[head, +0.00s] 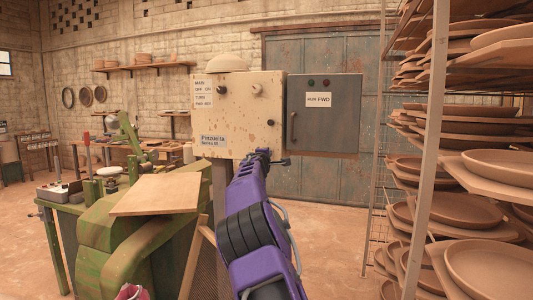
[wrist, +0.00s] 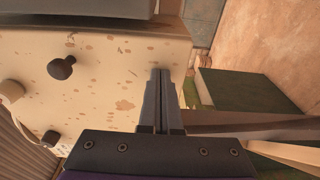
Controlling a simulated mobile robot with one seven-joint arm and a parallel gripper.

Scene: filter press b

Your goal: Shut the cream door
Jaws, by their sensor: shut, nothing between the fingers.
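The cream door (head: 238,118) is a rust-spotted panel with labels and small knobs, upright in the middle of the head view. It also fills the upper left of the wrist view (wrist: 105,85). I cannot tell how far it stands open. My gripper (head: 262,154) is at its lower right corner in the head view. In the wrist view the shut, empty fingers (wrist: 160,72) lie over the cream surface close to one edge. I cannot tell whether they touch it. My purple arm hides what is below the corner.
A grey box (head: 324,114) labelled RUN FWD adjoins the cream door on the right. A green machine (head: 110,235) with a wooden board (head: 160,194) stands at lower left. A rack of clay plates (head: 433,115) stands at right. Some floor is clear between the arm and the rack.

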